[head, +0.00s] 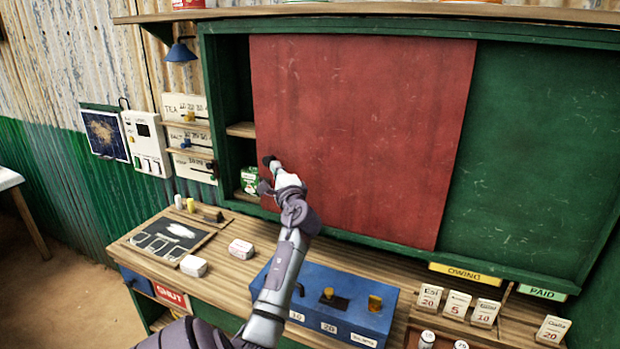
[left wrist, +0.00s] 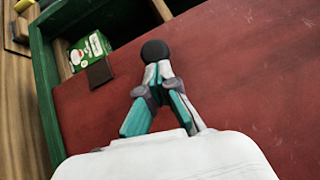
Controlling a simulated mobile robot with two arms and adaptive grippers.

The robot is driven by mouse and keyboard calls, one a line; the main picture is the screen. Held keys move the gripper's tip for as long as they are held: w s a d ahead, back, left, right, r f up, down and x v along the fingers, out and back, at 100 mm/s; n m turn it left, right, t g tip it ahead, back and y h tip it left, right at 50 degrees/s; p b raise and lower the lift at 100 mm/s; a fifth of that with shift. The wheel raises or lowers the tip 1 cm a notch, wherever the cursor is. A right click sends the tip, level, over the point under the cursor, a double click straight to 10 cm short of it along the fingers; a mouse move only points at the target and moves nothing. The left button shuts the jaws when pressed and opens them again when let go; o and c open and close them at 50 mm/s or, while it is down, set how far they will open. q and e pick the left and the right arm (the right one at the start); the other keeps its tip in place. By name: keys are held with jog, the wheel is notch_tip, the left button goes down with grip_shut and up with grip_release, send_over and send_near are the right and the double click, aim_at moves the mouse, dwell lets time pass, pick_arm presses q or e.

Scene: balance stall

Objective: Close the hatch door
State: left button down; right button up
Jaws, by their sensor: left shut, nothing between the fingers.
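The hatch door is a red panel (head: 360,130) set in a green wooden frame (head: 222,90). An opening with shelves shows at its left, and a green panel (head: 545,150) is at its right. In the left wrist view the red panel (left wrist: 240,75) fills most of the background, and a small dark brown block (left wrist: 98,73) shows at its edge. My left gripper (head: 268,161) is shut and empty, in front of the red panel near its left edge. In the left wrist view the fingertips (left wrist: 155,50) meet. I cannot tell whether they touch the panel. My right gripper is out of view.
A green and white box (head: 250,181) stands in the opening. Below, the wooden counter (head: 222,262) holds a slate (head: 160,240) and small packets. A blue box (head: 370,318) lies under my arm. A blue lamp (head: 180,50) hangs at left.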

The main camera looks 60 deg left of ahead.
pick_arm(q)
jog(key=s+a, duration=0.7)
jog(key=a, duration=0.4)
jog(key=shift+s+a+b, duration=0.25)
jog(key=shift+a+b, duration=0.15)
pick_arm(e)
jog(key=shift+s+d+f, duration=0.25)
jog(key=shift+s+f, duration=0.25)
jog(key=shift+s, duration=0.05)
